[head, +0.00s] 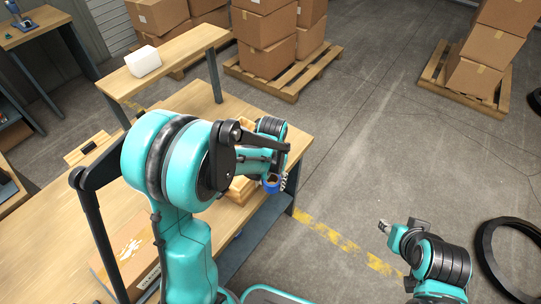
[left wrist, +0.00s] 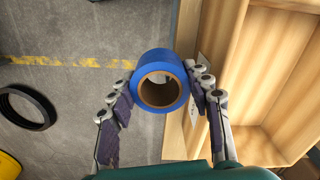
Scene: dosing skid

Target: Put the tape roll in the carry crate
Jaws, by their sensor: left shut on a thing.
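A blue tape roll (head: 271,184) with a brown core is in my left gripper (head: 277,182). In the left wrist view the roll (left wrist: 160,62) sits between the two fingers of my left gripper (left wrist: 162,72), which are shut on it from both sides. The light wooden carry crate (left wrist: 237,62) is just right of the roll in that view, with its inside partly showing. In the head view the crate (head: 240,190) is mostly hidden behind my left arm, at the bench edge. My right gripper (head: 385,227) is small and far from both, above the floor.
The wooden bench (head: 120,210) carries a cardboard box (head: 128,255). A raised shelf holds a white block (head: 143,61). Stacked cartons on pallets (head: 285,85) stand behind. A black ring (head: 500,258) lies on the floor at right. Open floor lies beyond the bench edge.

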